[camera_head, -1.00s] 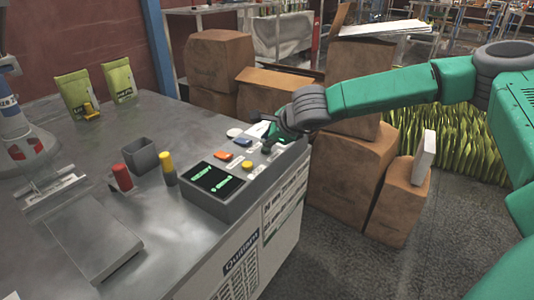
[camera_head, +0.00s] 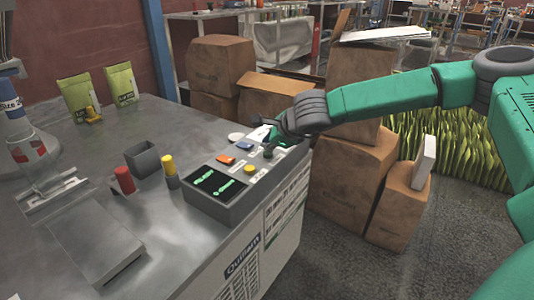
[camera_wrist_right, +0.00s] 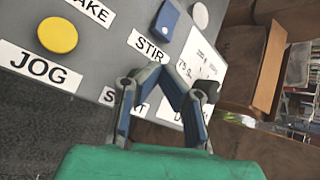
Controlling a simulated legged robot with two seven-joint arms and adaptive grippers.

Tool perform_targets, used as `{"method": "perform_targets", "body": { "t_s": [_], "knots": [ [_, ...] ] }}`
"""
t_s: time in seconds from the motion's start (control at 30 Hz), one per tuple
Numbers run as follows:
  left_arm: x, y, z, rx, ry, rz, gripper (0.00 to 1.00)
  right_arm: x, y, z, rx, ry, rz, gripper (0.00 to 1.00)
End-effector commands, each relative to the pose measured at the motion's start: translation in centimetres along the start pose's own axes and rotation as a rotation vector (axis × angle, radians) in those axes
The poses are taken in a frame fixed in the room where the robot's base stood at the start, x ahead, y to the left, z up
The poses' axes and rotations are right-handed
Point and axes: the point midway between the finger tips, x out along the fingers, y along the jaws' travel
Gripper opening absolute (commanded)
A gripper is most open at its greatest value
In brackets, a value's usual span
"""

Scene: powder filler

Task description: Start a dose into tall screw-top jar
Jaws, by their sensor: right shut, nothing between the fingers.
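The control panel (camera_head: 232,204) stands at the table's right edge, with a dark screen (camera_head: 213,182) and several coloured buttons. My right gripper (camera_head: 267,153) is over the panel's far right end, pointing down, shut and empty. In the right wrist view the gripper's fingertips (camera_wrist_right: 157,73) meet just below the STIR label (camera_wrist_right: 149,45) and partly cover a label starting with S and ending in T. The yellow button (camera_wrist_right: 58,35) by JOG and a blue switch (camera_wrist_right: 166,20) show there. Contact with the panel cannot be told. I cannot make out a tall screw-top jar. My left gripper is out of view.
A grey square cup (camera_head: 142,160), a red cylinder (camera_head: 124,180) and a yellow-topped cylinder (camera_head: 169,166) stand nearby. Green pouches (camera_head: 78,95) stand behind. Cardboard boxes (camera_head: 350,170) are right of the table.

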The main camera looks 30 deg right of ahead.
Motion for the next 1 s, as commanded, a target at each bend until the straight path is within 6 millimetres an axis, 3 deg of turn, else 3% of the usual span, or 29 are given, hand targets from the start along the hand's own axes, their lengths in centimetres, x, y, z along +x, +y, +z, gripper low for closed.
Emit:
{"method": "perform_targets", "body": {
  "t_s": [1.0],
  "knots": [
    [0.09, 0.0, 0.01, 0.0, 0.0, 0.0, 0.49, 0.58, 0.49, -0.55, 0.001, 0.001, 0.0, 0.0]
  ]
}}
